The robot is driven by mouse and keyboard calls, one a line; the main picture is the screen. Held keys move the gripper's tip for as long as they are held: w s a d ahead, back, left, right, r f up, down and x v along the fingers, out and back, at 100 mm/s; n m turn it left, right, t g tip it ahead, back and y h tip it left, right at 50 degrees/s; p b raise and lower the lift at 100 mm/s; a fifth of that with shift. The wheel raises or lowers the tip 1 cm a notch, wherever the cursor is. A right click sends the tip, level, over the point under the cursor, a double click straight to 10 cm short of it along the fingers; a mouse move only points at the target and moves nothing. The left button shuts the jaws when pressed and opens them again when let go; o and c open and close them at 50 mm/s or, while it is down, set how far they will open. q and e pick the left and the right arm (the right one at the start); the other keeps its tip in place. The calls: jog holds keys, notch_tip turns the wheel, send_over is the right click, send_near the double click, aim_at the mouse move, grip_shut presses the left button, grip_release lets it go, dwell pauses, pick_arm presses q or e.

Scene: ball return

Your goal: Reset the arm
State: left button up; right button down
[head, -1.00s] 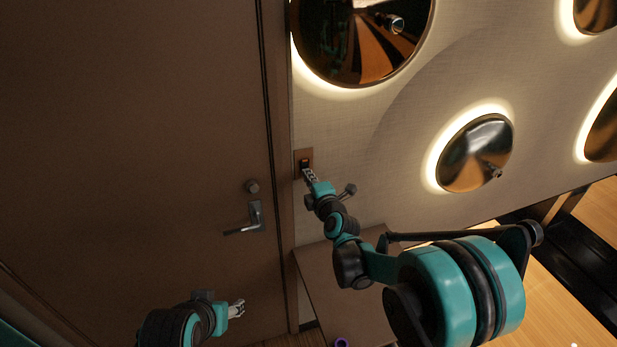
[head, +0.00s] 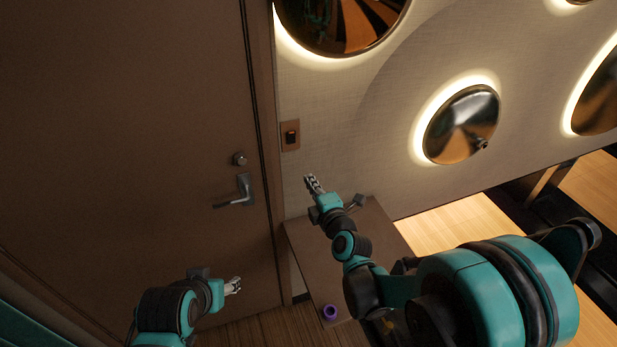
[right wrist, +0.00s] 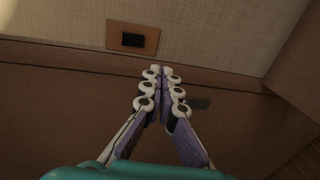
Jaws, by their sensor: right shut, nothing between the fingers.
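My right gripper (head: 312,184) is shut and empty. In the head view it stands in front of the cloth-covered wall, below and to the right of the wall switch (head: 290,135), and apart from it. In the right wrist view the shut fingers (right wrist: 163,75) point toward the wall, with the dark switch on its copper plate (right wrist: 131,39) beyond them to the upper left. My left gripper (head: 233,286) is low on the left in front of the door; its fingers are too small to tell whether they are open.
A brown door (head: 120,130) with a lever handle (head: 234,194) fills the left. A low brown surface (head: 335,262) with a purple ring-like thing (head: 329,311) lies below my right arm. Round backlit metal discs (head: 461,125) stick out from the wall at right.

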jog(key=shift+s+d, duration=0.1)
dwell(0.3)
jog(key=s+d+f+m+g+h+b, duration=0.1)
jog(key=s+d+f+m+g+b, duration=0.1)
jog(key=s+m, duration=0.5)
jog(key=s+d+f+m+g+h+b, duration=0.2)
jog(key=s+d+f+m, duration=0.3)
jog(key=s, duration=0.5)
jog(key=s+d+f+m+g+h+b, duration=0.1)
jog(key=s+d+f+m+g+b, duration=0.3)
jog(key=s+d+m, duration=0.3)
jog(key=s+m, duration=0.2)
jog(key=shift+s+f+m+g+h, duration=0.3)
jog(key=shift+h, duration=0.1)
